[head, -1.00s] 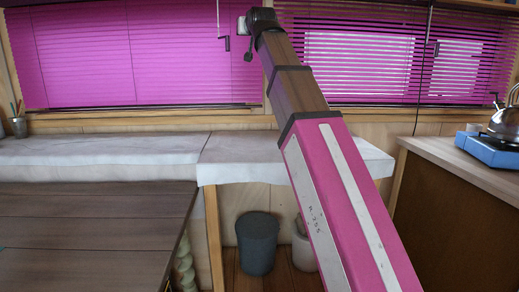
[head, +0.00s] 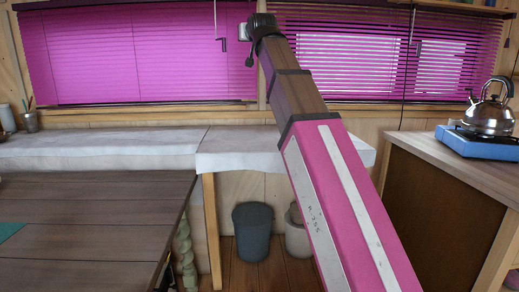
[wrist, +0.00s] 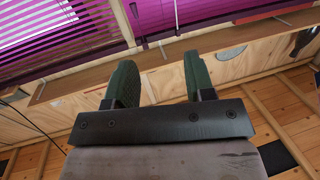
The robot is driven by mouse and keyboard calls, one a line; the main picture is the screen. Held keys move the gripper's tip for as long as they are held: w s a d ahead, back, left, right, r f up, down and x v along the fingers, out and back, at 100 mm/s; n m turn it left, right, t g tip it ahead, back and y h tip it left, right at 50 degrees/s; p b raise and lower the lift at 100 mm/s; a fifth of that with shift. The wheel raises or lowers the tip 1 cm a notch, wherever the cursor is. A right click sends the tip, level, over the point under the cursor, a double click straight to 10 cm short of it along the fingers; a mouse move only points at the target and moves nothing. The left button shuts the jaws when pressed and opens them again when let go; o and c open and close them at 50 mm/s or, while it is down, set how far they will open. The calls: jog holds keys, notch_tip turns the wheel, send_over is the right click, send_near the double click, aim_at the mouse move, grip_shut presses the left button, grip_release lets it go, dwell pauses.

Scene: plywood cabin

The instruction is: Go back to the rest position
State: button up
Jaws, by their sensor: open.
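My gripper (wrist: 160,84) shows in the wrist view with its two dark green fingers spread well apart. Nothing is between them. Behind the fingers are the wooden window ledge and pink blinds. In the head view my pink and brown arm reaches up and away in front of the window wall. The far end of the arm is beside the post between the blinds, and the gripper's fingers cannot be made out there.
A dark plank table (head: 80,225) stands at left, with a white cushioned bench (head: 100,150) behind it. A kettle (head: 488,117) sits on a blue stove (head: 470,142) on the right counter (head: 455,165). A grey bin (head: 253,232) and a pale pot (head: 298,238) stand on the floor.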

jog(key=w+d+f+g+h, duration=0.1)
jog(key=d+f+g, duration=0.25)
jog(key=f, duration=1.15)
jog(key=w+d+f+m+g+h, duration=0.15)
jog(key=d+f, duration=0.25)
jog(key=f, duration=1.1)
jog(key=w+d+f+g+h, duration=0.1)
jog(key=d+f+g, duration=0.2)
jog(key=f, duration=1.3)
jog(key=s+d+f+g, duration=0.3)
jog(key=s+f, duration=0.4)
jog(key=f, duration=0.5)
jog(key=s+d+f+m+g+h, duration=0.1)
jog(key=s+d+f+g, duration=0.2)
jog(key=s+d+f, duration=0.2)
jog(key=s+d+f+g, duration=0.3)
jog(key=s+f, duration=0.8)
jog(key=f, duration=0.9)
jog(key=shift+d+m, duration=0.35)
jog(key=shift+d, duration=0.4)
jog(key=shift+f, duration=0.1)
